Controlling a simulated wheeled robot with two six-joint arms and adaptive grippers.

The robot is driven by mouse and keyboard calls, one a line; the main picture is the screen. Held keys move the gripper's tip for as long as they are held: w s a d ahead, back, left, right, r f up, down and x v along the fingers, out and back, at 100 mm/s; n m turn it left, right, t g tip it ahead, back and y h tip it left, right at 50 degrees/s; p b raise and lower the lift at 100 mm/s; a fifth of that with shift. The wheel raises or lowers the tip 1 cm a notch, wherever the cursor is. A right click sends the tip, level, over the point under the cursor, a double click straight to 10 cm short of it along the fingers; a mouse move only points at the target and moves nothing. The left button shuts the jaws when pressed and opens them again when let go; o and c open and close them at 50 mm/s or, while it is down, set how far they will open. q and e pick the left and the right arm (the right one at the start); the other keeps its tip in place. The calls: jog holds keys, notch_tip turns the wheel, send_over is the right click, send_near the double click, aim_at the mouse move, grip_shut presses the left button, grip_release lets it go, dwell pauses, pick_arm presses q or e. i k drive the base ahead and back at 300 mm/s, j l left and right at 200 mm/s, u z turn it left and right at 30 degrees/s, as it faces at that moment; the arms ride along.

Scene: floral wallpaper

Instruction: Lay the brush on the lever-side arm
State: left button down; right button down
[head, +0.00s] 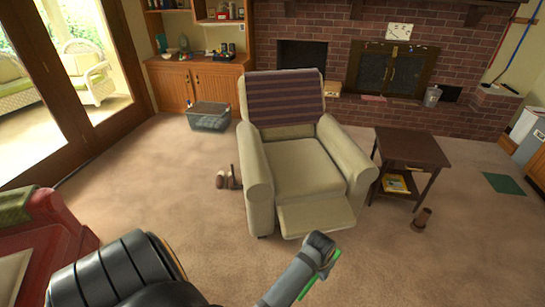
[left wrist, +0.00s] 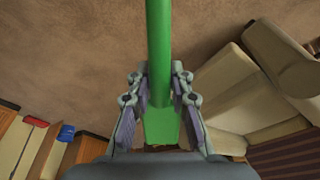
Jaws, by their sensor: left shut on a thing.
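My left gripper (left wrist: 160,85) is shut on a long green thing (left wrist: 159,50), likely the brush's handle. The green thing runs from between the fingers out past the top of the left wrist view; no bristles show. In the head view a grey part of my arm with a green edge stands in front of the recliner's footrest, and the fingers cannot be made out. The beige recliner (head: 301,160) is in the middle, with a left arm (head: 255,165) and a right arm (head: 345,150). I cannot make out its lever clearly. My right gripper is not in view.
A dark side table (head: 412,147) stands right of the recliner, with a small brown cup-like thing (head: 421,219) on the floor. Brown items (head: 222,179) sit by the recliner's left side. A grey bin (head: 208,117) is behind left, a red sofa (head: 45,235) at the left. Carpet between is clear.

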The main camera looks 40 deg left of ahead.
aim_at(253, 156)
jog(key=i+j, duration=0.1)
jog(key=j, duration=0.35)
jog(key=i+j, duration=0.15)
jog(key=j, duration=0.3)
jog(key=i+j, duration=0.1)
jog(key=j, duration=0.3)
jog(key=i+j, duration=0.1)
jog(key=j, duration=0.35)
jog(key=i+j, duration=0.15)
jog(key=j, duration=0.3)
jog(key=i+j, duration=0.1)
jog(key=j, duration=0.35)
jog(key=i+j, duration=0.1)
jog(key=j, duration=0.3)
